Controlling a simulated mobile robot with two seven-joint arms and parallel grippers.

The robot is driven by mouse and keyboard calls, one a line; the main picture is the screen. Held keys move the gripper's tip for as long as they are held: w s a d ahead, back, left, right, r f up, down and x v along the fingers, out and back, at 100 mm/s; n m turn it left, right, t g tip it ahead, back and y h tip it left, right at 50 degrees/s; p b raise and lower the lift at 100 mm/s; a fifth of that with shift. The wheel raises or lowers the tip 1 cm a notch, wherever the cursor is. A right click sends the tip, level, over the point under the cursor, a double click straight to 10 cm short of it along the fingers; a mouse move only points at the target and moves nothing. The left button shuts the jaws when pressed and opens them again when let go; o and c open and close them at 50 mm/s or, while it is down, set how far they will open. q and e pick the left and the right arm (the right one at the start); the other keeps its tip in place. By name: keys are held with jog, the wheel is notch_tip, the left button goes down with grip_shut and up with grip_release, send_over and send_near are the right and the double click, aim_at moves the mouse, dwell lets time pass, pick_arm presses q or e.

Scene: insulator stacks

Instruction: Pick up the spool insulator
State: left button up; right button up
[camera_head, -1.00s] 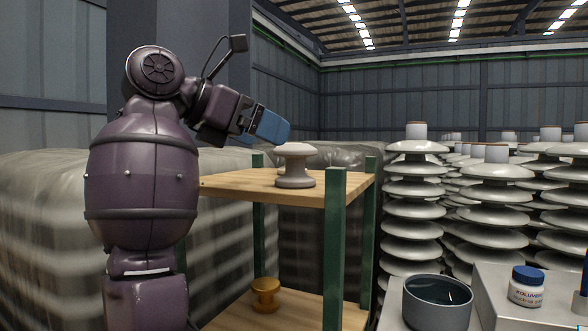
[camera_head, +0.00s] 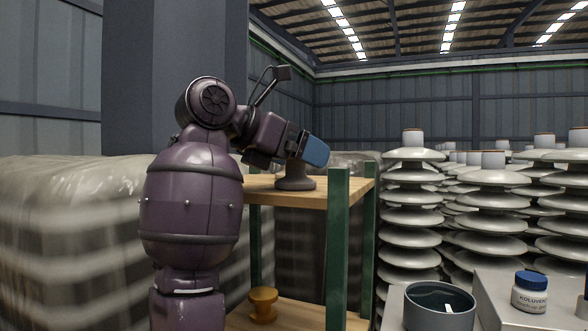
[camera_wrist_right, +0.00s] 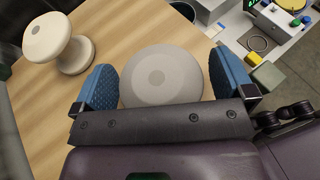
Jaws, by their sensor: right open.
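In the right wrist view, a round grey insulator top (camera_wrist_right: 162,75) lies between the two blue finger pads of my right gripper (camera_wrist_right: 163,86). The pads stand apart on either side of it, with wood visible in the gaps. In the head view, the blue fingers of my right gripper (camera_head: 314,151) cover the upper part of a grey spool insulator (camera_head: 295,178) on the wooden top shelf (camera_head: 262,190). I cannot tell which wrist-view insulator this is. My left gripper is not visible.
The shelf has green posts (camera_head: 337,245). An ochre spool-shaped piece (camera_head: 263,303) stands on the lower shelf. To the right are tall stacks of white discs (camera_head: 410,205), a dark bowl (camera_head: 440,308) and a blue-lidded jar (camera_head: 529,292). Wrapped bales (camera_head: 70,240) stand at the left.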

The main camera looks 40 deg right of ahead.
jog(key=c, duration=1.1)
jog(key=shift+r, duration=0.1)
